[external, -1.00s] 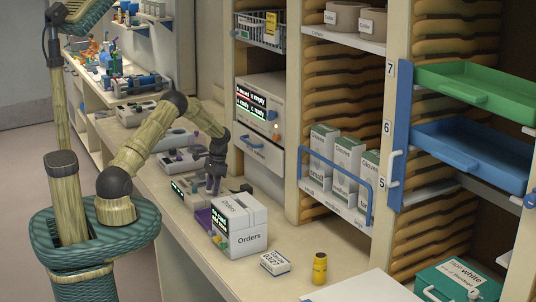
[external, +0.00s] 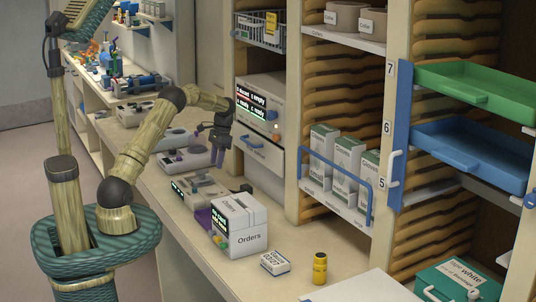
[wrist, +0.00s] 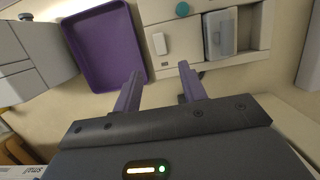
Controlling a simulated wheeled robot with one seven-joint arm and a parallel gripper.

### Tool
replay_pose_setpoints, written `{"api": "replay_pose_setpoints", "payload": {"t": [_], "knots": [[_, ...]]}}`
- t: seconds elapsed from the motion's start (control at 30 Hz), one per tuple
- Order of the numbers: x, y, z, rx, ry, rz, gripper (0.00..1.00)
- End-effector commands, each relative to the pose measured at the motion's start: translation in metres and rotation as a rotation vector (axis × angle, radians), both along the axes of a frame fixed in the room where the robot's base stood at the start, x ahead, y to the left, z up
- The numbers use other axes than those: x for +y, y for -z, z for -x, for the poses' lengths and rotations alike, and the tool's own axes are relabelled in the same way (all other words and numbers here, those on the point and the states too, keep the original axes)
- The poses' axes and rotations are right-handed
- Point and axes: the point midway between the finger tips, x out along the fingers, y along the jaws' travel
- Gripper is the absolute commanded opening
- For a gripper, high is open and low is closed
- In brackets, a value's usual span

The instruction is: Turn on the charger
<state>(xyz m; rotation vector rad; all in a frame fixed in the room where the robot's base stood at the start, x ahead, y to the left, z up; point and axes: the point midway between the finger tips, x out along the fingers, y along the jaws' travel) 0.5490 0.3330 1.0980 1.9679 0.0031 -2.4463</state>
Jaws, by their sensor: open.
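The charger seems to be the cream device on the counter (external: 205,193), with a small lit display on its front side; I cannot read a label on it. In the wrist view the cream device (wrist: 260,52) has a white rocker-like switch (wrist: 160,44), a teal knob (wrist: 182,9) and a grey block in a bay (wrist: 220,33). I cannot tell the switch's position. My gripper (external: 219,160) is open and empty above the counter behind the device. In the wrist view its purple fingers (wrist: 161,88) are apart, short of the switch in the picture.
A purple tray (wrist: 103,45) lies beside the device. The white Orders box (external: 245,240) stands in front. The shelf unit with a black-screened machine (external: 258,112) is close to my gripper on the right. More cream devices (external: 182,160) stand farther along the counter.

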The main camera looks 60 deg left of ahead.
Motion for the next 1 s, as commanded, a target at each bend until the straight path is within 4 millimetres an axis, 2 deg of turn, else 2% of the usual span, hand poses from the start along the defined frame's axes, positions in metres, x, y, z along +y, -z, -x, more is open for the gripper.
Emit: {"api": "replay_pose_setpoints", "payload": {"t": [0.2,0.33,0.87,1.0], "knots": [[0.000,-0.039,-0.010,-0.003,0.002,-0.003,0.42],[0.000,-0.053,-0.012,-0.002,0.000,-0.002,0.42],[-0.001,-0.059,-0.013,-0.001,0.002,-0.001,0.42],[-0.009,-0.061,-0.015,-0.007,0.010,-0.004,0.42]]}}
